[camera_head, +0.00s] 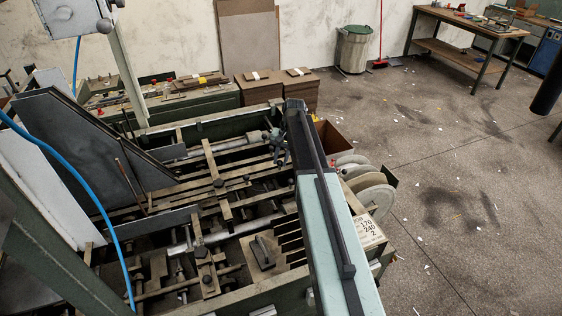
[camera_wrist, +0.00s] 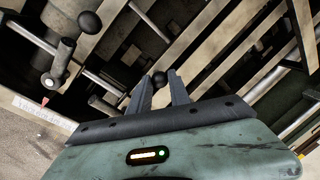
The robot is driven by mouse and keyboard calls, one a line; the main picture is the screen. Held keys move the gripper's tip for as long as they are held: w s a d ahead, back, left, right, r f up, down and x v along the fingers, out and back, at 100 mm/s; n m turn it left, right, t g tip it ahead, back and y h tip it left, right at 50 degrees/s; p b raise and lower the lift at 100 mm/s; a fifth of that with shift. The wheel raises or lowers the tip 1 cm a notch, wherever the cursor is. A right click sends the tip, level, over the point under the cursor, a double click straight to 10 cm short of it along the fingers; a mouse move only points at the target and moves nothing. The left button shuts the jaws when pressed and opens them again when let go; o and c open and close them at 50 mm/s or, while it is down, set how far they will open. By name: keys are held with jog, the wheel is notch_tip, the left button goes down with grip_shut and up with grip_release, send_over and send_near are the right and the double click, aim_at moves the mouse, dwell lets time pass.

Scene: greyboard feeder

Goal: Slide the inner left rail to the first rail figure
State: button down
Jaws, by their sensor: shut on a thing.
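In the wrist view, my gripper (camera_wrist: 160,92) has its two dark fingers shut on a round black knob (camera_wrist: 160,77). The knob sits among pale bars and metal rods; I cannot tell for sure which rail it belongs to. A pale scale strip (camera_wrist: 42,112) with a red pointer (camera_wrist: 44,100) lies at the left of the wrist view. In the head view, a white card (camera_head: 367,231) on the feeder's right side reads 170, 240, 2. The feeder bed (camera_head: 270,292) holds several long bars and cross pieces. My arm hides part of the bed and the gripper's grip there.
Another black knob (camera_wrist: 90,22) and a clamp with a ball end (camera_wrist: 60,62) stand left of my gripper. A slanted grey plate (camera_head: 85,145) rises at the feeder's left. Stacked board (camera_head: 262,88) stands behind. The floor (camera_head: 450,200) at right is clear except for scraps.

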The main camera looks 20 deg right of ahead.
jog(key=c, duration=1.2)
grip_release()
jog(key=shift+s, duration=0.1)
jog(key=shift+c, duration=0.2)
jog(key=shift+r, duration=0.1)
notch_tip(320, 180, up, 8)
jog(key=d+p, duration=0.1)
jog(key=p, duration=0.6)
jog(key=shift+s+f+p, duration=0.25)
jog(key=shift+s+p, duration=0.05)
jog(key=shift+s, duration=0.1)
jog(key=shift+d, duration=0.1)
